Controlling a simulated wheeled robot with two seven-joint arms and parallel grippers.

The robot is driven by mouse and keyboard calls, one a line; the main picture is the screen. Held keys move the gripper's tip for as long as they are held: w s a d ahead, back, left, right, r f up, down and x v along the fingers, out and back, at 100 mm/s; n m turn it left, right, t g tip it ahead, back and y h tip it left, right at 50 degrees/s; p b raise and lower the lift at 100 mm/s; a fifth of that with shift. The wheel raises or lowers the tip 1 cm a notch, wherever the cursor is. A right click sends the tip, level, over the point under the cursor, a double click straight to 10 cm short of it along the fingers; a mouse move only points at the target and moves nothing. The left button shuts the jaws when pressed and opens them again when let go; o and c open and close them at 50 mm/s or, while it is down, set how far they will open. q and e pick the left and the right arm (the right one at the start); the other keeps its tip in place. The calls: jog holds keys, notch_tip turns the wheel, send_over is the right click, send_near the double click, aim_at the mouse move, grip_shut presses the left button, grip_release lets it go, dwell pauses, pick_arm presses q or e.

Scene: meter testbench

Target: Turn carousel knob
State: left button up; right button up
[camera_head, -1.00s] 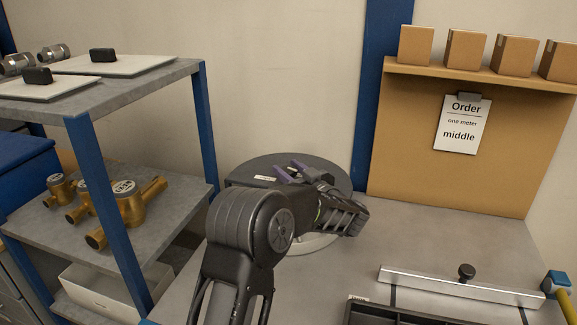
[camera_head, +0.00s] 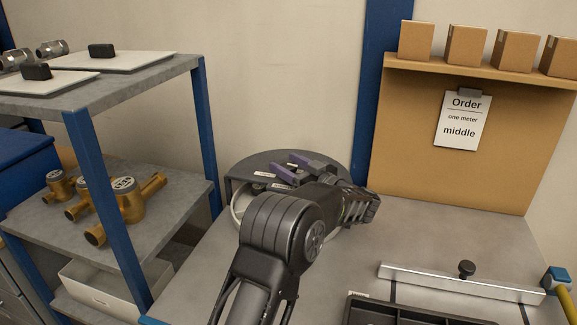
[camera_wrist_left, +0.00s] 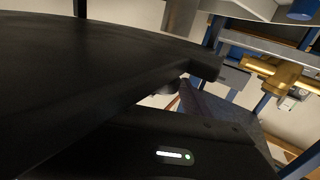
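The carousel (camera_head: 245,165) is a round dark-topped unit at the back of the bench in the head view, with small white labels and a pale round part under its top. My left gripper (camera_head: 294,168) is over the carousel top, its two purple-tipped fingers apart. My wrist and forearm cover the carousel's front right. I cannot make out a knob in the head view. In the left wrist view, a large dark surface (camera_wrist_left: 90,60), probably the carousel top, fills the upper left, with a short dark block (camera_wrist_left: 205,66) at its edge. My right gripper is not in view.
A grey shelf rack (camera_head: 150,205) with brass meters (camera_head: 125,200) stands on the left. A blue post (camera_head: 376,100) and an order board reading "middle" (camera_head: 462,120) are behind. A metal bar (camera_head: 455,285) and a black tray (camera_head: 385,312) lie front right. Bench right of the carousel is clear.

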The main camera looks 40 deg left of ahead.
aim_at(294, 168)
pick_arm(q)
jog(key=shift+o, duration=0.5)
jog(key=shift+f, duration=0.1)
jog(key=shift+d, duration=0.55)
jog(key=d, duration=0.2)
jog(key=s+d, duration=0.1)
jog(key=d, duration=0.1)
jog(key=d+b, duration=0.1)
jog(key=d, duration=0.1)
jog(key=shift+s+d, duration=0.25)
jog(key=shift+d, duration=0.05)
